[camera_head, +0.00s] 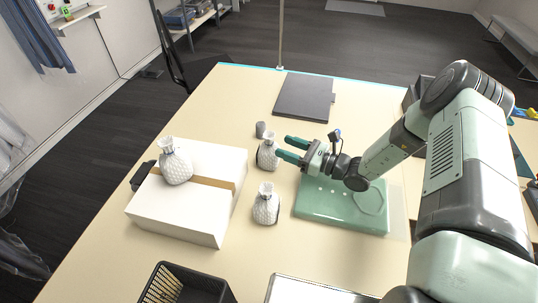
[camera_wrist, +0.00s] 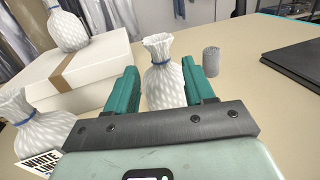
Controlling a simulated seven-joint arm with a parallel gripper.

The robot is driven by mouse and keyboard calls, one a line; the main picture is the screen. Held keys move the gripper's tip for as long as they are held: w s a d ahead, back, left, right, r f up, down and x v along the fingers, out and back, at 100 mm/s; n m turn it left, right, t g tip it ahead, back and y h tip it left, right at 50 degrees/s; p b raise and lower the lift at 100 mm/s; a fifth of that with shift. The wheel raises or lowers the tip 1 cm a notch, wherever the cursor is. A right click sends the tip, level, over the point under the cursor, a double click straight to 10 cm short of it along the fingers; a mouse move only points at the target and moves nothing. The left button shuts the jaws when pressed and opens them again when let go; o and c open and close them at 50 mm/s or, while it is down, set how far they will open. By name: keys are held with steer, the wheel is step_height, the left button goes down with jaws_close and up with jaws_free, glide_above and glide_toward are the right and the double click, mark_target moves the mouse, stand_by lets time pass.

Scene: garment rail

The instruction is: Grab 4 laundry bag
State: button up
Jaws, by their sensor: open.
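Three white patterned laundry bags with gathered necks show. One bag (camera_head: 176,167) stands on the white box (camera_head: 178,222). A second bag (camera_head: 266,206) stands on the table in front. A third bag (camera_head: 267,156) stands on the table further back, just left of my gripper (camera_head: 288,149). My gripper is open, its two green fingers pointing left toward this third bag. In the wrist view this bag (camera_wrist: 162,75) shows upright between the fingers; whether they touch it I cannot tell. The front bag (camera_wrist: 38,125) shows at lower left with a printed label, the box-top bag (camera_wrist: 68,28) at upper left.
A small grey cylinder (camera_head: 260,129) stands behind the third bag. A dark flat case (camera_head: 304,97) lies at the back. A green translucent board (camera_head: 335,212) lies under my arm. A black basket (camera_head: 185,286) and a white-rimmed tray (camera_head: 310,292) are at the front edge.

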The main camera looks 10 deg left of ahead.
mark_target(263, 145)
steer(key=x, duration=0.8)
steer(key=shift+w+a+r, duration=0.1)
steer(key=shift+a+r, duration=0.1)
steer(key=shift+a, duration=0.15)
jaws_close()
